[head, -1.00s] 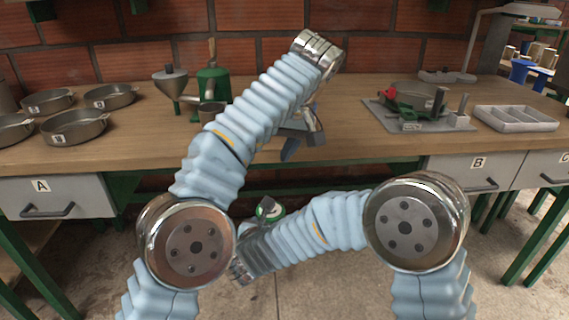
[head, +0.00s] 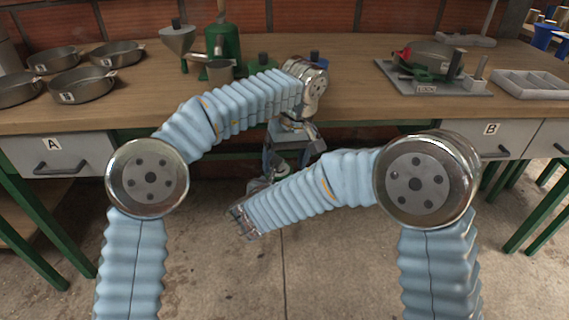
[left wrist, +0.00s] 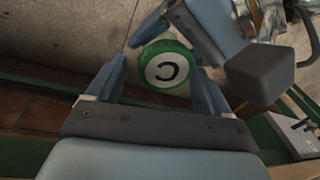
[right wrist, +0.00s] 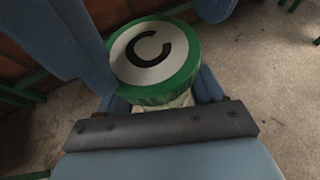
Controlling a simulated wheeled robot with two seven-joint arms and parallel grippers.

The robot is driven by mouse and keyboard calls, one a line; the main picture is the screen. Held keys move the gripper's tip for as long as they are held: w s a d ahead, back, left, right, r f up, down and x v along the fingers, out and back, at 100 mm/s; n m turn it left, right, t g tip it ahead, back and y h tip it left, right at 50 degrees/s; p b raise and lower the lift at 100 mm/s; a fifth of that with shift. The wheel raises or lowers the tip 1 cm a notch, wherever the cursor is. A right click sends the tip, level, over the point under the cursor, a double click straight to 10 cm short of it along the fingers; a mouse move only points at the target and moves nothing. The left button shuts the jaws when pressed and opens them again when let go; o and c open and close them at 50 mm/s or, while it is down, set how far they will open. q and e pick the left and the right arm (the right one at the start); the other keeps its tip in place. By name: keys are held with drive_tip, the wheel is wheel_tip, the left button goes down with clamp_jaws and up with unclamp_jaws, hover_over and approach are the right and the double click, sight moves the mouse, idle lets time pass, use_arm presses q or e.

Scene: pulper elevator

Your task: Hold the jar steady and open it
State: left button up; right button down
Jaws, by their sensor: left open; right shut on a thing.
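The jar has a green-rimmed lid with a white top and a black letter C (right wrist: 153,55); the lid also shows in the left wrist view (left wrist: 168,65). A bit of the clear jar body (right wrist: 182,100) shows below the lid, between the fingers of my right gripper (right wrist: 165,97), which is shut on it. My left gripper (left wrist: 160,78) is open, with one finger on each side of the lid. I cannot tell whether its fingers touch the lid. In the head view my left gripper (head: 288,158) is in front of the bench and largely covers the jar.
The wooden bench (head: 340,108) stands close behind my grippers, with drawers A (head: 70,157) and B (head: 490,142). It carries metal pans (head: 82,87), a funnel (head: 178,40), a green machine (head: 222,45), a fixture plate (head: 440,85) and a divided tray (head: 535,84).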

use_arm(q)
drive_tip(key=shift+a+f, duration=0.15)
drive_tip(key=shift+f, duration=0.65)
drive_tip(key=shift+f, duration=0.1)
drive_tip(key=c, duration=1)
drive_tip(key=o, duration=1)
drive_tip(key=shift+o, duration=0.8)
drive_tip(key=shift+a, duration=0.1)
